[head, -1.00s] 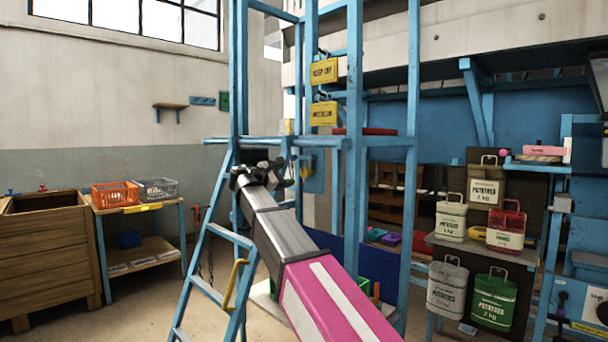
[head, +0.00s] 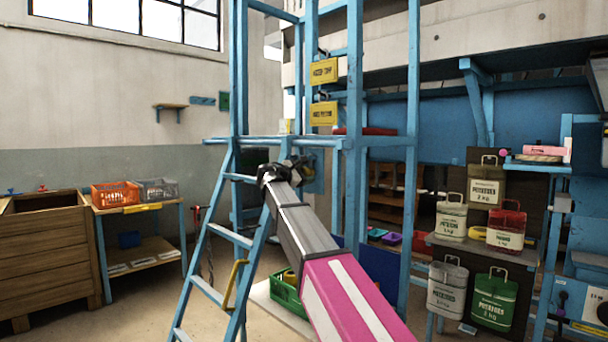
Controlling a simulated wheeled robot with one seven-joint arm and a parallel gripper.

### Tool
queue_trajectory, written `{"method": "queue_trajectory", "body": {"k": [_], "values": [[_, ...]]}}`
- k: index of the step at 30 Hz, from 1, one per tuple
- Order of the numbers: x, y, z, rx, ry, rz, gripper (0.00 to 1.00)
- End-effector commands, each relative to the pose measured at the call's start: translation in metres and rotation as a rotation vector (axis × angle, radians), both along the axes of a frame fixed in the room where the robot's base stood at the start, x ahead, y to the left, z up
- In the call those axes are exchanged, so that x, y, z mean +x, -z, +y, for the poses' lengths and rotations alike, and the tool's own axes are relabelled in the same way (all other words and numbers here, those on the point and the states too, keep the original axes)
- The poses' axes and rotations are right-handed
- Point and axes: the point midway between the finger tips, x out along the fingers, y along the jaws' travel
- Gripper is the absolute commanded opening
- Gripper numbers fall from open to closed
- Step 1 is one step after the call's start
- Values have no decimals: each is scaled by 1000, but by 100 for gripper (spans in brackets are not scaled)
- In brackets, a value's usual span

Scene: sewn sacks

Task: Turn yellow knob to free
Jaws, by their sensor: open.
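My gripper (head: 298,166) is open, at the far end of my arm, in front of the blue frame just below its crossbeam. A blue plate (head: 314,184) on the frame shows just beyond and right of the gripper. The yellow knob is mostly or fully hidden behind my gripper near this plate. I cannot make out its setting or whether the gripper touches it.
A blue ladder (head: 228,236) leans close left of my arm. Blue posts (head: 354,100) stand right of the gripper, with yellow signs (head: 324,72) above. A green crate (head: 287,292) lies below my arm. Shelves with sacks (head: 486,192) stand right.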

Motion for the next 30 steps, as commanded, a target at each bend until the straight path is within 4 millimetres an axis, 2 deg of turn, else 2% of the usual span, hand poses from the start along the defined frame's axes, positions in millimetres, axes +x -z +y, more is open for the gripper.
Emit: {"method": "queue_trajectory", "body": {"k": [2, 6, 19, 30], "values": [[0, 0, 0, 0, 0, 0, 66], [0, 0, 0, 0, 0, 0, 21], [-1, 0, 0, 40, 1, -42, 20], [-1, 1, 0, 230, 1, -245, 20]]}}
